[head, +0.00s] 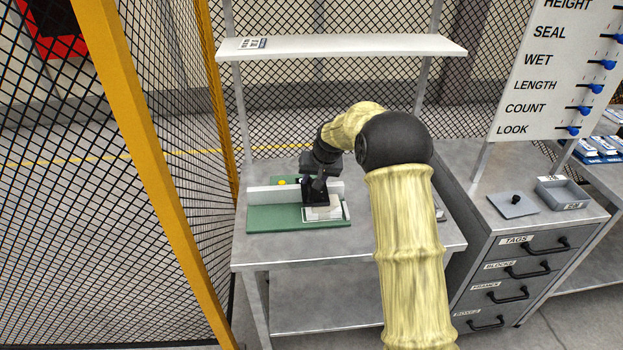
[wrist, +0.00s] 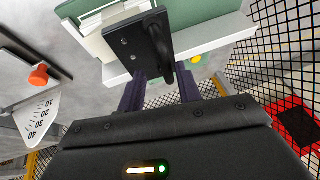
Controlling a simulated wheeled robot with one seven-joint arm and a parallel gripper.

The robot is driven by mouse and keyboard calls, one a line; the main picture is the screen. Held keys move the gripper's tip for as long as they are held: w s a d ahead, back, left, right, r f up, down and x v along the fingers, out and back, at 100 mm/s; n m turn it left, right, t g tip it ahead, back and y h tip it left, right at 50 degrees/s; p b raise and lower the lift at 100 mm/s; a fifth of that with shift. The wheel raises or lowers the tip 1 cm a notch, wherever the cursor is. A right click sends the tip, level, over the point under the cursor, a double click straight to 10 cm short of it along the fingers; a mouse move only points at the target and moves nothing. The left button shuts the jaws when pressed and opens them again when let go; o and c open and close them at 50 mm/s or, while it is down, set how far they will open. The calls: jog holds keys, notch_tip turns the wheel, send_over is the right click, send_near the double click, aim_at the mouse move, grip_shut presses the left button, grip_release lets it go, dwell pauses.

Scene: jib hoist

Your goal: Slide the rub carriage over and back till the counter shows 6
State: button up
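The rub carriage (wrist: 135,42) shows in the wrist view as a black plate with a black bar handle, beside a pale block. In the head view, the dark carriage (head: 316,196) sits by the white rail of the green base (head: 275,217), partly hidden by my wrist. My gripper (wrist: 161,72) has its two dark fingers apart, with the lower end of the handle in the gap between them. I see space beside the handle, so they do not look closed on it. No counter reading can be made out in either view.
An orange knob (wrist: 39,75) and a numbered scale (wrist: 38,112) are at left in the wrist view. A mesh fence (head: 190,150) bounds the bench on the left; a shelf (head: 340,46) hangs above. Drawers (head: 515,270) stand right.

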jog(key=shift+a, duration=0.25)
jog(key=shift+s+r, duration=0.1)
jog(key=shift+r, duration=0.05)
jog(key=v, duration=1.7)
jog(key=shift+b, duration=0.35)
jog(key=s+d+f, duration=0.1)
jog(key=s+f, duration=0.3)
jog(key=s, duration=0.5)
jog(key=s+d+f+g+h, duration=0.1)
jog(key=s+f, duration=0.4)
jog(key=s, duration=0.5)
jog(key=s+d+f+g+h, duration=0.1)
jog(key=s+f, duration=0.3)
jog(key=s, duration=0.6)
jog(key=shift+s+d+f, duration=0.2)
jog(key=shift+d+f, duration=0.2)
jog(key=shift+d, duration=0.45)
